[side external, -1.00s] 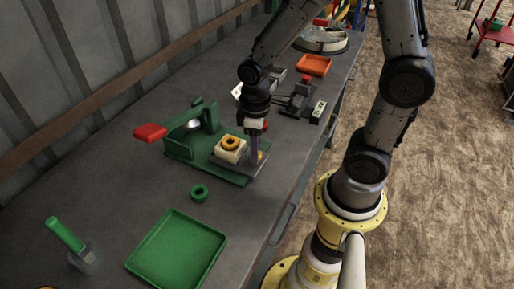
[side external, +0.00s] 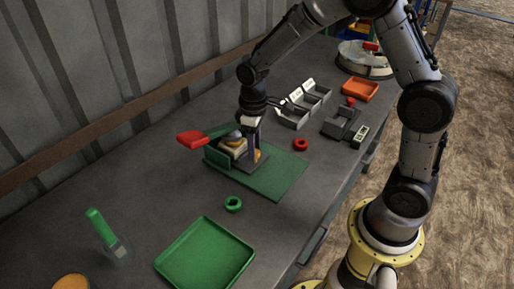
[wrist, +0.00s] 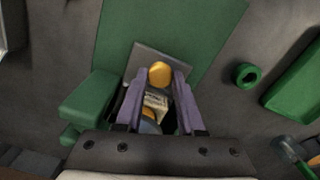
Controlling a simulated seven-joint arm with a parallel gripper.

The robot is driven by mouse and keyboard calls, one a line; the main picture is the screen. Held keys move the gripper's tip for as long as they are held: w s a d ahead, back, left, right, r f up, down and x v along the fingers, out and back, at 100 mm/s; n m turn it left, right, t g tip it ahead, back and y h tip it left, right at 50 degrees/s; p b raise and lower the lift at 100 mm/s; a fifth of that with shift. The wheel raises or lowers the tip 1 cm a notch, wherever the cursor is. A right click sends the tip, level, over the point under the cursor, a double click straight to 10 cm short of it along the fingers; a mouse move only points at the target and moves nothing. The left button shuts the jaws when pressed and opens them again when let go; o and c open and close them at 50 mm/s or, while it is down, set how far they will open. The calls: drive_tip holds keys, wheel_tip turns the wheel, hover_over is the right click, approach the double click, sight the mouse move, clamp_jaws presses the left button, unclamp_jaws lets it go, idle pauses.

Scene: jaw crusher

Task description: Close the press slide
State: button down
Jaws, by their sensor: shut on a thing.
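The green press (side external: 217,160) stands on the bench with its red-tipped lever (side external: 190,138) sticking out left. Its slide, a grey plate (wrist: 146,60), carries a pale block (wrist: 155,101) and an orange knob (wrist: 160,74). In the side view the slide sits at the press's back end, with the block under the press head. My gripper (side external: 252,158) points down at the slide's front edge. In the wrist view its fingers (wrist: 160,76) are on either side of the orange knob, shut on it. The arm and fingers partly hide the slide, so any remaining gap cannot be seen.
The green base plate (side external: 275,178) lies bare in front of the slide. A green ring (side external: 233,203), a red ring (side external: 300,144) and a green tray (side external: 205,255) lie nearby. Grey bins (side external: 293,118) and a dark fixture (side external: 341,122) stand behind and right.

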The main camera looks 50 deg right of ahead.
drive_tip(key=c, duration=0.8)
unclamp_jaws()
drive_tip(key=shift+w+r, duration=0.1)
drive_tip(key=shift+w, duration=0.25)
drive_tip(key=shift+o, duration=1.4)
drive_tip(key=shift+s, duration=0.15)
wheel_tip(320, 180, up, 14)
